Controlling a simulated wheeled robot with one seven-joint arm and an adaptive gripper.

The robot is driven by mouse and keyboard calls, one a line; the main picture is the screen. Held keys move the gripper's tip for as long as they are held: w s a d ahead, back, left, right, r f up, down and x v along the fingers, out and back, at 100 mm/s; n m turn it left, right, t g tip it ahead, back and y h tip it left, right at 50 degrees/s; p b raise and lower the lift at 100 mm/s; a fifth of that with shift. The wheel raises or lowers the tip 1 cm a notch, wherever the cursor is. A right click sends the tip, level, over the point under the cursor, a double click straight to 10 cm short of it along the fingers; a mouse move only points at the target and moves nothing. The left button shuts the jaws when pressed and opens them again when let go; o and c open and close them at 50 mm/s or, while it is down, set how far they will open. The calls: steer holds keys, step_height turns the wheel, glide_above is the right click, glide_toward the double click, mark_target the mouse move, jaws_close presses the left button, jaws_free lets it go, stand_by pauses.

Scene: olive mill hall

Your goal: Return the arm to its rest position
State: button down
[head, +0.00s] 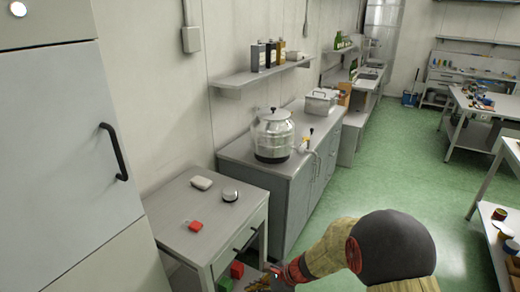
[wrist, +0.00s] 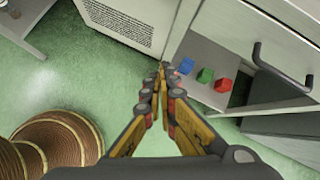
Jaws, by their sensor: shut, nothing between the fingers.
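My gripper (wrist: 161,70) shows in the wrist view with its yellow and dark fingers closed together at the tips and nothing between them. It points toward a pale panel with a perforated grille (wrist: 135,20) and the open compartment beside it. In the head view my arm reaches in from the lower right, and my gripper (head: 274,274) is at the bottom edge, low in front of the small drawer cabinet (head: 170,221). Its fingers are hard to make out there.
A compartment under the cabinet top holds a blue block (wrist: 187,66), a green block (wrist: 205,75) and a red block (wrist: 223,85). A black handle (wrist: 282,70) sticks out nearby. Green floor (head: 410,150) is open at the right.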

steer(key=s+d+r+n+t+h, duration=0.1)
steer(key=s+d+r+n+h, duration=0.1)
steer(key=s+d+r+n, duration=0.4)
steer(key=s+d+r+n+t+h, duration=0.1)
steer(key=s+d+r+n+h, duration=0.2)
steer(key=r, duration=1.1)
steer(key=s+d+r+n+t+h, duration=0.1)
steer(key=s+d+r+n+h, duration=0.2)
steer(key=s+d+r+n, duration=0.5)
steer(key=s+d+r, duration=0.3)
steer(key=s+d, duration=0.1)
steer(key=s, duration=0.4)
steer(key=shift+n+t, duration=0.3)
steer(key=shift+n, duration=0.1)
steer(key=shift+d, duration=0.1)
